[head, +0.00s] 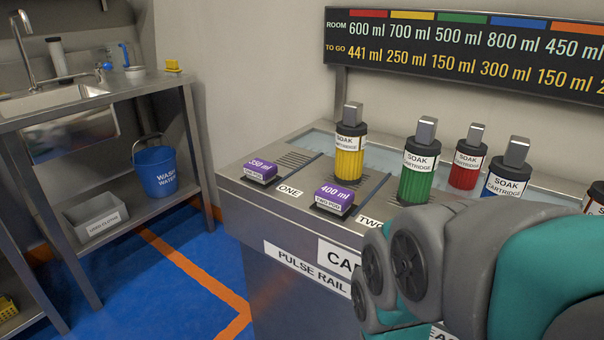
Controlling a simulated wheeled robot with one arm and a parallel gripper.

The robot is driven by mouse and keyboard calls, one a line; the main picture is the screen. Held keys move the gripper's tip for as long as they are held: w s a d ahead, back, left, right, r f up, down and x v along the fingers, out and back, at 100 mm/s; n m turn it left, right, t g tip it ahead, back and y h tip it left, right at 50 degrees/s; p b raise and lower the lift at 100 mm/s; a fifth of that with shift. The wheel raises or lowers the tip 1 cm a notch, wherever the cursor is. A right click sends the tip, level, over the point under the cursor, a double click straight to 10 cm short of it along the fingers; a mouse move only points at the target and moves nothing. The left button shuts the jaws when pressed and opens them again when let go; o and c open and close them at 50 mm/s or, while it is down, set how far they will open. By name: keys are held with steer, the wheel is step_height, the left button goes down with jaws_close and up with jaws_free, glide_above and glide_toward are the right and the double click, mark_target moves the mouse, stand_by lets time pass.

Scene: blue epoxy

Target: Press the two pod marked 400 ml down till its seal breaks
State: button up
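The two pod (334,199) is a purple block marked 400 ml with a white front label. It sits on the steel counter top by the TWO label, near the front edge. A similar purple pod marked 350 ml (261,170) sits to its left by the ONE label. My grey and teal arm fills the lower right, to the right of the two pod in the picture. My gripper is not visible, and the arm covers part of the counter front.
Yellow (350,152), green (417,178), red (467,166) and blue (505,182) soak cartridges stand upright behind the pods. A volume board (465,50) hangs above. A sink bench (130,89) and blue bucket (156,171) stand left. Blue floor (150,295) is open between.

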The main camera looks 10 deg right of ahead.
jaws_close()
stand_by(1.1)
